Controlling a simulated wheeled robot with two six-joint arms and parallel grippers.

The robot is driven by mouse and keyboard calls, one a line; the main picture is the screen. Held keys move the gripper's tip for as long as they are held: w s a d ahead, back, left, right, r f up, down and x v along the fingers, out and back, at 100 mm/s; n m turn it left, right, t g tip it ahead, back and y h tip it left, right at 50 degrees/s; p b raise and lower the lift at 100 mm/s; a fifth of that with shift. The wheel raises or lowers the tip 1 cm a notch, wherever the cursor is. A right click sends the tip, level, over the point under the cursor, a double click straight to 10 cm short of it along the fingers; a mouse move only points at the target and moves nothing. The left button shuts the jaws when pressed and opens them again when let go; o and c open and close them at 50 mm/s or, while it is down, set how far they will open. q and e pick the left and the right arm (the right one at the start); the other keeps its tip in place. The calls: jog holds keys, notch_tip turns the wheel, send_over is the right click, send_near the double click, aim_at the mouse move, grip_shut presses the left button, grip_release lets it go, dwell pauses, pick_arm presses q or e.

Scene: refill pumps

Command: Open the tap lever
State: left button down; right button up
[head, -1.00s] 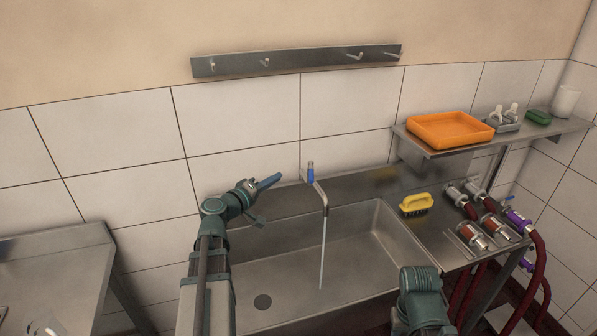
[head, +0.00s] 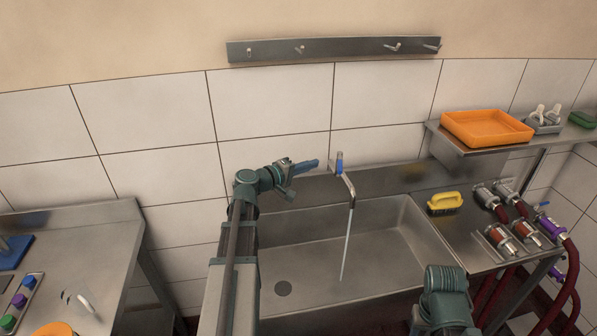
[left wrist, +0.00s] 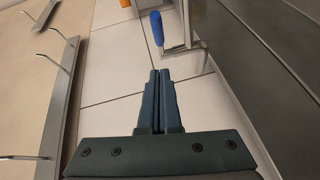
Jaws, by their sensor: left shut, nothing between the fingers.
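The tap (head: 346,182) stands at the back wall over the sink. Its blue lever (head: 339,161) points upward, and a thin pale stream (head: 346,245) runs from the spout into the sink basin. My left gripper (head: 314,163) is shut and empty, just left of the blue lever with a small gap, at about its height in the picture. In the left wrist view, the closed fingers (left wrist: 159,75) point toward the wall tiles, and the blue lever (left wrist: 157,29) shows beyond the tips. Part of my right arm shows at the lower right; its gripper is not visible.
The steel sink (head: 300,279) spans the middle. A yellow brush (head: 444,202) and hose couplings (head: 503,240) lie on its right side. A shelf with an orange tray (head: 487,128) is at upper right, a hook rail (head: 340,49) above. A steel table (head: 85,235) stands left.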

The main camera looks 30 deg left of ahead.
aim_at(340, 162)
pick_arm(q)
jog(key=w+d, duration=0.1)
jog(key=d, duration=0.1)
jog(key=w+d+f, duration=0.1)
jog(key=w+d, duration=0.1)
jog(key=shift+d+b, duration=0.1)
jog(key=shift+b, duration=0.3)
jog(key=d, duration=0.2)
jog(key=shift+w+d, duration=0.25)
jog(key=shift+d, duration=0.1)
